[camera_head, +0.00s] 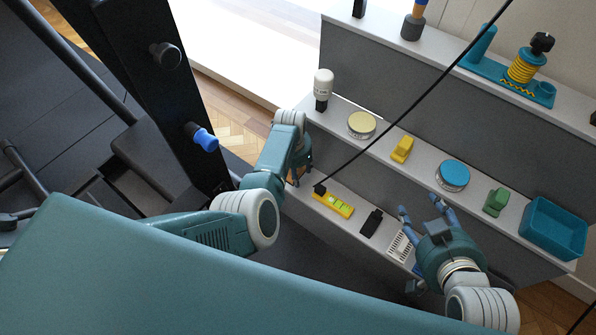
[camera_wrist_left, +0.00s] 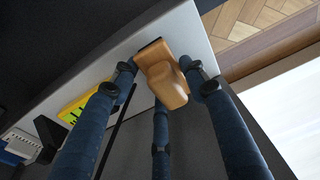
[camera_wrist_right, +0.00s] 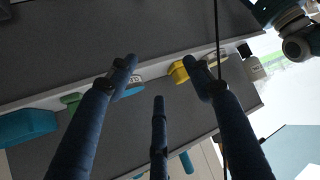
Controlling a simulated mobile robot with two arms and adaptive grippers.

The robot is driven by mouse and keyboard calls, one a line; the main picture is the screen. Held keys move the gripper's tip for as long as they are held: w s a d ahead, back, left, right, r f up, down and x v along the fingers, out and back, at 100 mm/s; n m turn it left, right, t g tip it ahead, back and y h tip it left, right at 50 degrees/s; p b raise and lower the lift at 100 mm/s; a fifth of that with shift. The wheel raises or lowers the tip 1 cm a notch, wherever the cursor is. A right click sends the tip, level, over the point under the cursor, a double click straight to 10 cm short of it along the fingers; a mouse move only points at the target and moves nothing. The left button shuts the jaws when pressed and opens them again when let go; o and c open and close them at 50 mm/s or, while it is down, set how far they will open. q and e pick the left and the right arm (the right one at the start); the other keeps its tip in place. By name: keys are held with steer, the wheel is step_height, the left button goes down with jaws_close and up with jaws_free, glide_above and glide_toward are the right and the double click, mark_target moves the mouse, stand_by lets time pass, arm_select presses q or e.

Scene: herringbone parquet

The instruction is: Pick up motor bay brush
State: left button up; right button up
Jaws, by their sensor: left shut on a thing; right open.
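The motor bay brush (camera_wrist_left: 163,82) is a tan wooden block with a dark edge. In the left wrist view it sits between the fingers of my left gripper (camera_wrist_left: 160,85), which is shut on it. It is over or on the pale lower shelf near the shelf's end; I cannot tell whether it touches. In the head view my left gripper (camera_head: 299,172) is at the left end of the lower shelf, and the brush is mostly hidden. My right gripper (camera_head: 422,208) is open and empty in front of the shelves. It also shows in the right wrist view (camera_wrist_right: 162,75).
The lower shelf holds a yellow tool (camera_head: 332,203), a black item (camera_head: 372,222) and a white slotted item (camera_head: 401,246). Above are a pale tin (camera_head: 361,125), a yellow block (camera_head: 402,149), a blue-lidded tin (camera_head: 453,175), a green item (camera_head: 496,201) and a teal bin (camera_head: 553,228).

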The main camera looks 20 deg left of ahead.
arm_select(q)
steer(key=shift+r+p, duration=0.75)
steer(key=shift+r, duration=0.2)
steer(key=shift+r+p, duration=0.55)
steer(key=shift+p, duration=0.05)
arm_select(e)
steer(key=s+d+f+g+h, duration=0.1)
steer(key=s+d+f+g, duration=0.2)
steer(key=s, duration=0.4)
steer(key=s+d+f+g+h, duration=0.1)
steer(key=s+d+f+g, duration=0.2)
steer(key=s, duration=0.4)
arm_select(q)
step_height(320, 180, up, 3)
steer(key=p, duration=0.3)
steer(key=shift+r, duration=0.1)
steer(key=shift+r+p, duration=0.7)
steer(key=shift+p, duration=0.35)
arm_select(e)
step_height(320, 180, down, 12)
steer(key=w+a+g, duration=0.1)
steer(key=a, duration=0.1)
steer(key=shift+g, duration=0.3)
steer(key=shift+w+r, duration=0.1)
arm_select(q)
steer(key=shift+o, duration=1.4)
steer(key=shift+c, duration=0.7)
